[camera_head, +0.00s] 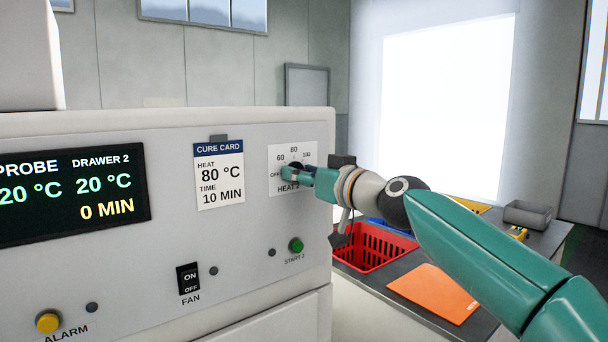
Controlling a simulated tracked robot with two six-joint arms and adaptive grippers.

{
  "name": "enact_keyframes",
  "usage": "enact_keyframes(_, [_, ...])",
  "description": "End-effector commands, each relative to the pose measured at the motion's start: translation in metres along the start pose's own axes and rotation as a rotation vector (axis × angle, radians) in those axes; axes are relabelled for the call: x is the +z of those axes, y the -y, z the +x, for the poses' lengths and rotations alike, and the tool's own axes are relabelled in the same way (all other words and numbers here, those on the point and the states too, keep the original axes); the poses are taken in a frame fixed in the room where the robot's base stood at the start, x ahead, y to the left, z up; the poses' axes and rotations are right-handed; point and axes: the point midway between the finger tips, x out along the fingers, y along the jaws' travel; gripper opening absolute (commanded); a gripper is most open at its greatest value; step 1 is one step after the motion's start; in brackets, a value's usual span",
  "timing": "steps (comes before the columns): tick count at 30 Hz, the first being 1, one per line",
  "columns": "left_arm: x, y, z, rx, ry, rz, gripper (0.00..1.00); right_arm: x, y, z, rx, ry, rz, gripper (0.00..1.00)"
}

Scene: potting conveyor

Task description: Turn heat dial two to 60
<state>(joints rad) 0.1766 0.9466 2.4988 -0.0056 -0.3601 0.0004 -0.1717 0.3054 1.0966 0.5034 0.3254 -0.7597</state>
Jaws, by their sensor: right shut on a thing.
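Heat dial two (296,166) is a dark knob on a white plate at the right end of the machine's front panel. The marks OFF, 60, 80 and 100 show around it, and the label below it is partly covered by my gripper. My right gripper (291,173) reaches in from the right and is shut on the dial. The fingers hide most of the knob, so I cannot tell where it points. My left gripper is not in view.
A cure card (219,175) reads heat 80 °C, time 10 min. The display (72,192) shows drawer 2 at 20 °C and 0 min. A green start button (296,245) and fan switch (188,279) sit below. A red basket (372,248) and orange mat (434,293) lie right.

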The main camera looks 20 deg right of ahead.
Motion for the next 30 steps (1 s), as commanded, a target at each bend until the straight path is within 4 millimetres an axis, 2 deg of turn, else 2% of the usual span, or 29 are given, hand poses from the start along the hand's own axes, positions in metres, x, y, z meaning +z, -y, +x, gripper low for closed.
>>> enact_keyframes(21, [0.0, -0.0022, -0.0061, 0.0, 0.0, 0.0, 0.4, -0.0006, -0.0035, -0.0004, 0.003, -0.003, 0.544, 0.09])
enact_keyframes(30, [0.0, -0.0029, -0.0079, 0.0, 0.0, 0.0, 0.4, -0.0003, -0.0041, -0.0004, 0.003, -0.004, 0.683, 0.09])
